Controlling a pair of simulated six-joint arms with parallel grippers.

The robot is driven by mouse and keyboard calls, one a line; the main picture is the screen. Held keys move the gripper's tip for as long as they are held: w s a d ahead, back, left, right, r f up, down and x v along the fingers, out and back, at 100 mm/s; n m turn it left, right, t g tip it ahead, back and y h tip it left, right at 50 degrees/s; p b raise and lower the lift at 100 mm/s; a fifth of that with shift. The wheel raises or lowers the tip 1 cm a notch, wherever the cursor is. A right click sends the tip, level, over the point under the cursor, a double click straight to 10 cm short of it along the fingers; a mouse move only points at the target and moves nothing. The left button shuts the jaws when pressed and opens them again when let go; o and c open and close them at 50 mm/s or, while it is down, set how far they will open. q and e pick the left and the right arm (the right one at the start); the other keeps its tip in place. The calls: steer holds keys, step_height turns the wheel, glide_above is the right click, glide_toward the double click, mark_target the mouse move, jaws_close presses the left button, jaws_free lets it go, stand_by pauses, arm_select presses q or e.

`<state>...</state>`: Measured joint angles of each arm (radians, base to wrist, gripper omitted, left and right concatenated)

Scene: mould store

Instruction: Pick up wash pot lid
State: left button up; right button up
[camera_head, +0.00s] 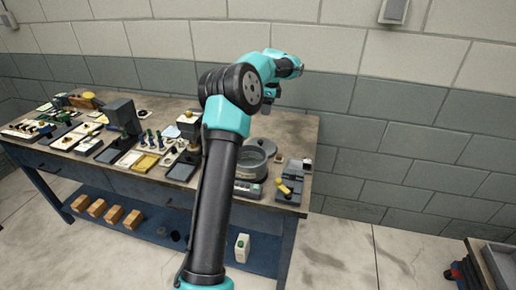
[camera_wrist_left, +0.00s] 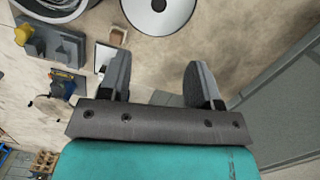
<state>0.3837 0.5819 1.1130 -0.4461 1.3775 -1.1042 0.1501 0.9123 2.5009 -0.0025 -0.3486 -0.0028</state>
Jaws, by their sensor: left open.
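The wash pot lid, a pale grey disc with a dark knob at its centre (camera_wrist_left: 158,6), lies flat at the top of the left wrist view, cut off by the frame edge. The round grey wash pot (camera_head: 249,163) stands on the bench in the head view; its curved rim also shows in the left wrist view (camera_wrist_left: 52,12). My left gripper (camera_wrist_left: 158,65) is open and empty, its two fingers apart and pointing toward the lid without touching it. In the head view the gripper (camera_head: 268,103) hangs above the bench's back right, partly behind my arm. My right gripper is out of view.
A grey fixture with a yellow part (camera_head: 289,187) stands at the bench's right front. A small white box (camera_wrist_left: 103,56) and a brown block (camera_wrist_left: 118,35) sit near my left finger. Tools and trays crowd the bench's left half. A brick wall (camera_head: 420,130) rises behind.

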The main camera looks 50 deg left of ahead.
arm_select(q)
glide_toward(260, 141)
step_height(260, 141, down, 5)
steer(key=shift+a, duration=0.15)
stand_by(0.6)
steer(key=shift+s+a+f, duration=0.1)
steer(key=shift+s+f, duration=0.05)
steer(key=shift+f, duration=1.15)
steer(key=shift+s+a+f, duration=0.15)
steer(key=shift+s+f, duration=0.05)
steer(key=shift+f, duration=1.05)
steer(key=shift+c, duration=0.2)
steer(key=c, duration=1)
steer(key=shift+r, duration=0.1)
